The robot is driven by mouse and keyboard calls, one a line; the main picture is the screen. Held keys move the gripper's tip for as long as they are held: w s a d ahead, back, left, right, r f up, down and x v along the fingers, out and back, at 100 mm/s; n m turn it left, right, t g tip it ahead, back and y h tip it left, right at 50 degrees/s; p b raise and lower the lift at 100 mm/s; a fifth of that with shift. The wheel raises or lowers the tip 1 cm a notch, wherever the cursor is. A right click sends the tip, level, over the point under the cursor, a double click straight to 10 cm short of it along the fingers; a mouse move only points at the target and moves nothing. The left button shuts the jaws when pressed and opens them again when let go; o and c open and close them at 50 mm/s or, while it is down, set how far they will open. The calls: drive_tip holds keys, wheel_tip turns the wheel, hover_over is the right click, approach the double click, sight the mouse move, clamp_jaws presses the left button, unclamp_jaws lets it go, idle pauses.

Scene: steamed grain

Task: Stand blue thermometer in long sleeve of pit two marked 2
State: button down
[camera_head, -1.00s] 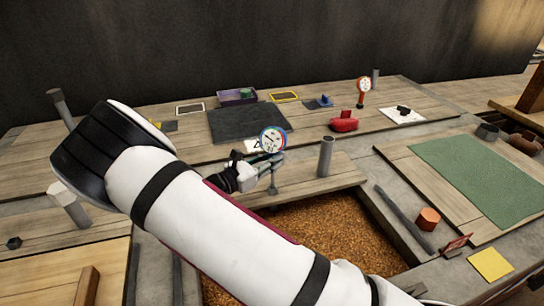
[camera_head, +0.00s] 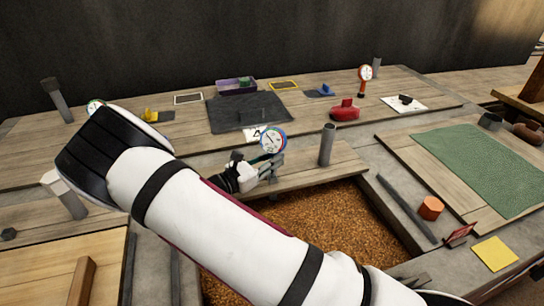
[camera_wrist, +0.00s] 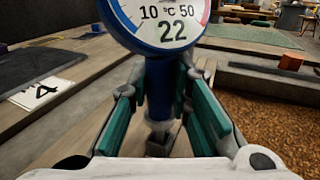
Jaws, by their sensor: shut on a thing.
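The blue thermometer (camera_head: 273,140) is upright, with a round white dial reading 22 in the wrist view (camera_wrist: 163,40). My gripper (camera_head: 270,167) is shut on its blue stem below the dial, and the green finger pads (camera_wrist: 167,108) stand on both sides of it. The stem's lower end is close to a small grey piece on the wood; I cannot tell if they touch. A tall grey sleeve (camera_head: 327,145) stands right of the gripper by the grain pit (camera_head: 320,230). No number 2 is readable.
A white card marked 4 (camera_wrist: 40,92) lies left of the thermometer. An orange-red thermometer (camera_head: 364,80), red object (camera_head: 345,111) and purple tray (camera_head: 236,87) stand farther back. A green mat (camera_head: 480,165) and orange cylinder (camera_head: 430,208) are at right. My arm hides the left middle.

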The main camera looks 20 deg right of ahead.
drive_tip(key=shift+f+b, duration=0.6)
drive_tip(key=shift+f, duration=0.65)
drive_tip(key=c, duration=1.4)
unclamp_jaws()
drive_tip(key=shift+a, duration=0.1)
drive_tip(key=v, duration=1.2)
